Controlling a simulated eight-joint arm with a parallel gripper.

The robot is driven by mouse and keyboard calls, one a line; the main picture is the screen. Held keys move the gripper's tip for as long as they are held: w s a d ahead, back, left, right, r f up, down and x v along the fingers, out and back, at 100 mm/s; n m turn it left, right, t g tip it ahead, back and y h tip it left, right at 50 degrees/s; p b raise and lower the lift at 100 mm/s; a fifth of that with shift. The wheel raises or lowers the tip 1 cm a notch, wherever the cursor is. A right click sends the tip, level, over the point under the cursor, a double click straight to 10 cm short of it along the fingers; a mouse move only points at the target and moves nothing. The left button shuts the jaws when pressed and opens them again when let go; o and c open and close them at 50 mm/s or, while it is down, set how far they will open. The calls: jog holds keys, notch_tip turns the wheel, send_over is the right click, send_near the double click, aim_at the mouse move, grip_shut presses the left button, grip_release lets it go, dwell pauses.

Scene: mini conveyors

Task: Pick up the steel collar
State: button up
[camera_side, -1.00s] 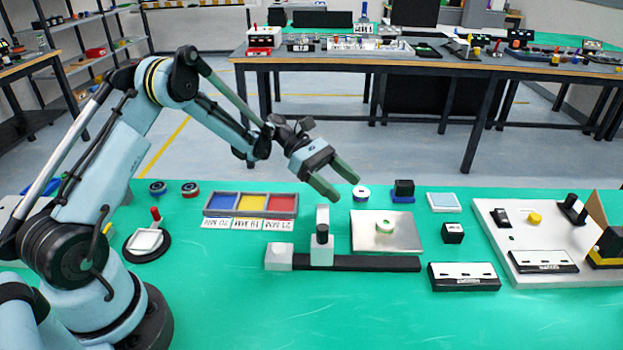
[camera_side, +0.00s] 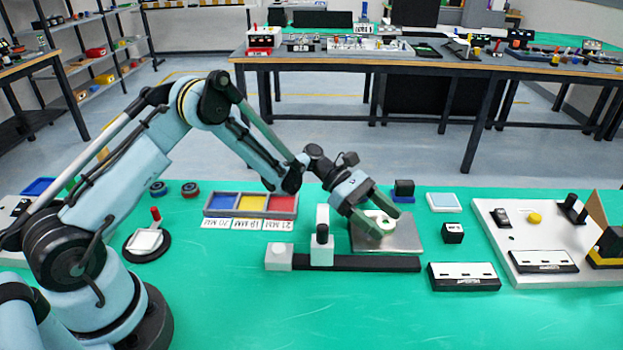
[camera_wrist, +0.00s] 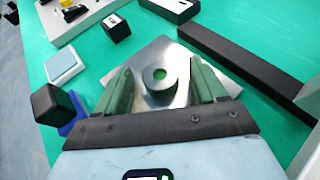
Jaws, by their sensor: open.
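The steel collar (camera_wrist: 160,84) is a pale ring with a hole showing green through it. It lies on a square metal plate (camera_wrist: 190,62). In the side view the collar (camera_side: 378,222) is partly hidden by my gripper, on the metal plate (camera_side: 408,240). My gripper (camera_side: 386,226) is low over the plate. In the wrist view the green fingers of my gripper (camera_wrist: 160,82) are apart, one on each side of the collar, with visible gaps. The fingers look open and hold nothing.
A black bar (camera_side: 375,264) with a white upright post (camera_side: 322,245) stands in front of the plate. A tray with blue, yellow and red compartments (camera_side: 250,215) is to the left. A black block on a blue base (camera_side: 403,189) stands behind. The mat's front is clear.

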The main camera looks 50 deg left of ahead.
jog(key=c, duration=1.3)
jog(key=shift+o, duration=0.2)
jog(key=shift+r, duration=0.15)
